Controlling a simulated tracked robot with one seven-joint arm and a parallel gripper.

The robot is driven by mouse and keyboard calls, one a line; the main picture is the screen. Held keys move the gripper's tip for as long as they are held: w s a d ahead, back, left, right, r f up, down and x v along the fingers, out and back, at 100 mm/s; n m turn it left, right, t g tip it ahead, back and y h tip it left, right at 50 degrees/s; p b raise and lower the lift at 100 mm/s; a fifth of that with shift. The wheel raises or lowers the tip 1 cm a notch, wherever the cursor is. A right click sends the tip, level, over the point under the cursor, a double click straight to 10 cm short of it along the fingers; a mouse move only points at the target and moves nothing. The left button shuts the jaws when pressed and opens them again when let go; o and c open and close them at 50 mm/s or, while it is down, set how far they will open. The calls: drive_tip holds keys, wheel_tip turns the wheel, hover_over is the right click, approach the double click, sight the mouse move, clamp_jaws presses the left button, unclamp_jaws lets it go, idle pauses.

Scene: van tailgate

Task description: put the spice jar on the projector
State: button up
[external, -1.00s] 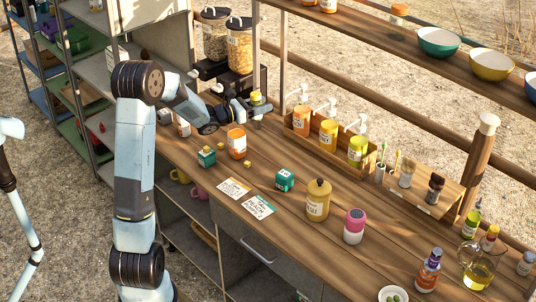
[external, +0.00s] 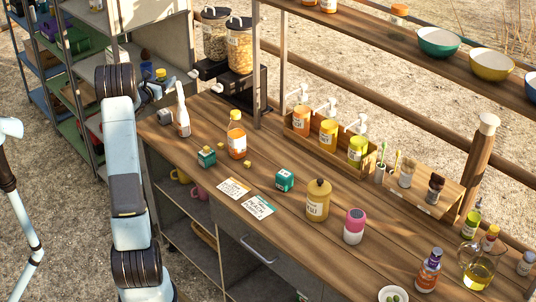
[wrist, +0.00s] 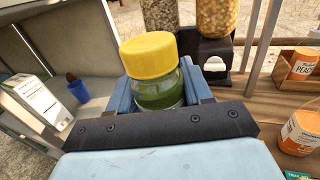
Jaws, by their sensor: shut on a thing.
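The spice jar (wrist: 155,75) has a yellow lid and green contents, and stands roughly upright between the blue fingers of my gripper (wrist: 165,92) in the wrist view. My gripper is shut on it. In the external view the jar's yellow lid (external: 160,73) shows beside my upper arm, in front of the pale shelf unit; my arm hides most of my gripper there. A small grey boxy thing (external: 165,118) at the left end of the counter may be the projector, but it is too small to be sure. I cannot make it out in the wrist view.
A white spray-type bottle (external: 182,115) and an orange bottle (external: 236,135) stand on the counter (external: 290,228). Two food dispensers (external: 239,50) stand behind. A blue cup (wrist: 78,91) and a white carton (wrist: 40,98) are on the pale shelf unit.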

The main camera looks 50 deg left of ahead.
drive_tip(key=s+a+y, duration=0.1)
drive_tip(key=s+a, duration=0.3)
drive_tip(key=a, duration=0.1)
hover_over(166, 109)
drive_tip(key=shift+n+g, duration=0.3)
drive_tip(key=f, duration=1.4)
drive_tip(key=shift+s+d+f, duration=0.1)
drive_tip(key=shift+s+d, duration=0.1)
drive_tip(key=shift+d, duration=0.05)
drive_tip(key=shift+w+a+f, duration=0.1)
drive_tip(key=shift+f, duration=0.1)
drive_tip(key=shift+a+f, duration=0.1)
drive_tip(key=shift+f, duration=1.5)
drive_tip(key=o, duration=1.1)
drive_tip(key=shift+f, duration=0.1)
